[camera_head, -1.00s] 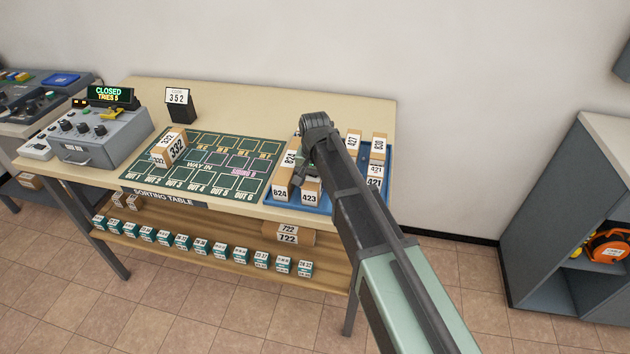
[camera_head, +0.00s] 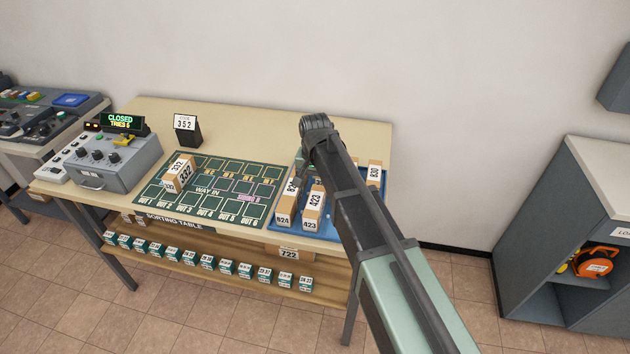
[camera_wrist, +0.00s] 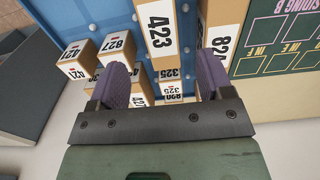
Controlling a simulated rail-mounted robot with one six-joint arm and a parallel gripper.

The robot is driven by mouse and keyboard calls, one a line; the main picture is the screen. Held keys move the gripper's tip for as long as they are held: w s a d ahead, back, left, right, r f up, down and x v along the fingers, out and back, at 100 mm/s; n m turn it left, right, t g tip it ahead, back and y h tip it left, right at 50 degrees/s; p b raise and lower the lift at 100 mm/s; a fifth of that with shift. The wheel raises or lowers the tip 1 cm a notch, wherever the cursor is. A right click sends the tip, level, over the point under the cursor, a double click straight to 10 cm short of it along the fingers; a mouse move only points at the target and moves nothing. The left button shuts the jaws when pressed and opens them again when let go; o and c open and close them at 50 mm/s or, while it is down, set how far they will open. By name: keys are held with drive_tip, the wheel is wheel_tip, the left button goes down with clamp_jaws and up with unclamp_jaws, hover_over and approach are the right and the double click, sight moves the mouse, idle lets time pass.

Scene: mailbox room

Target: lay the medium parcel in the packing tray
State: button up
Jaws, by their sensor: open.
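The frames do not show which parcel is the medium one. A blue tray (camera_head: 384,200) on the table's right end holds several labelled parcels; its floor also shows in the wrist view (camera_wrist: 108,12). Among them are parcel 824 (camera_head: 287,203), parcel 423 (camera_head: 314,207) and parcel 830 (camera_head: 374,174). My gripper (camera_wrist: 162,80) is open over this tray, with parcel 423 (camera_wrist: 162,30) and a parcel marked 325 (camera_wrist: 171,88) showing between its fingers. I cannot tell whether a finger touches a parcel. My arm hides part of the tray in the head view.
Parcel 332 (camera_head: 181,173) stands on the green sorting mat (camera_head: 215,205). A grey control box (camera_head: 118,160) and a sign reading 352 (camera_head: 187,130) stand at left. The shelf below holds several small boxes and parcel 722 (camera_head: 289,253). A grey cabinet (camera_head: 530,225) stands at right.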

wheel_tip(320, 180, up, 2)
drive_tip(key=shift+p, duration=0.3)
drive_tip(key=shift+f, duration=0.15)
drive_tip(key=s+d+n, duration=0.2)
drive_tip(key=s+d, duration=1.7)
drive_tip(key=s, duration=0.1)
